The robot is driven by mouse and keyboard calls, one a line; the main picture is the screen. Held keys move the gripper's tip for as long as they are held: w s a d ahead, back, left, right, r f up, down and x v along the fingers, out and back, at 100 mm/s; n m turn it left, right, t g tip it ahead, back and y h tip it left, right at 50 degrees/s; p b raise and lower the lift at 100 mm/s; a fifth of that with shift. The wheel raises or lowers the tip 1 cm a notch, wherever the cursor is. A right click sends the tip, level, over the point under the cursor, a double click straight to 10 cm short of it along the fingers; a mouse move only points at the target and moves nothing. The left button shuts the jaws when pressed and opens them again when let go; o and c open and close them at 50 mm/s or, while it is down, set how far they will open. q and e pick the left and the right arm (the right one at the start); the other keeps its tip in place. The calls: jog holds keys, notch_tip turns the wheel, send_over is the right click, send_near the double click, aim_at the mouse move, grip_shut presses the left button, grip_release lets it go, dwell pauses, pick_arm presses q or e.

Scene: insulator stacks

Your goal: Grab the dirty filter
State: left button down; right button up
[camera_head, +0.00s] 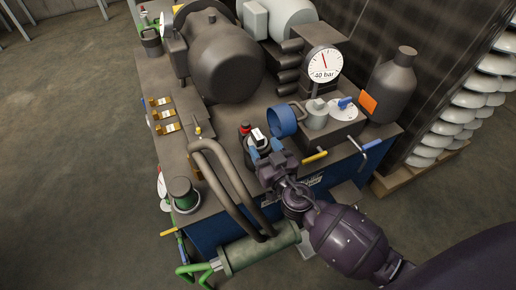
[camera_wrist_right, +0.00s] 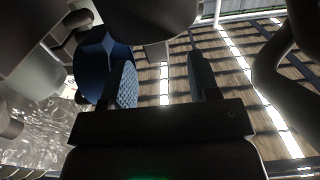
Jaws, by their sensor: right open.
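My right gripper (camera_head: 264,150) is open at the front edge of the machine, with its blue-tipped fingers apart. A dark, round part with a white patch on top (camera_head: 258,135) stands just beyond the fingertips. It may be the dirty filter, but I cannot tell for sure. In the right wrist view, the open fingers of my right gripper (camera_wrist_right: 162,85) show with nothing clearly held between them. A blue cylinder (camera_head: 282,121) lies just right of the dark part. A blue object, likely the same cylinder, shows beside the left finger in the wrist view (camera_wrist_right: 98,62). My left gripper is not in view.
A pressure gauge (camera_head: 323,62) and a grey bottle (camera_head: 393,83) stand behind to the right. Bent pipes (camera_head: 228,180) rise left of my gripper above a green cylinder (camera_head: 262,248). White insulator stacks (camera_head: 470,100) stand at far right. Floor at left is clear.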

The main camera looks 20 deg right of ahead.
aim_at(261, 141)
jog(key=w, duration=0.4)
jog(key=shift+r+p, duration=0.1)
jog(key=shift+p, duration=0.25)
jog(key=shift+w, duration=0.6)
grip_shut()
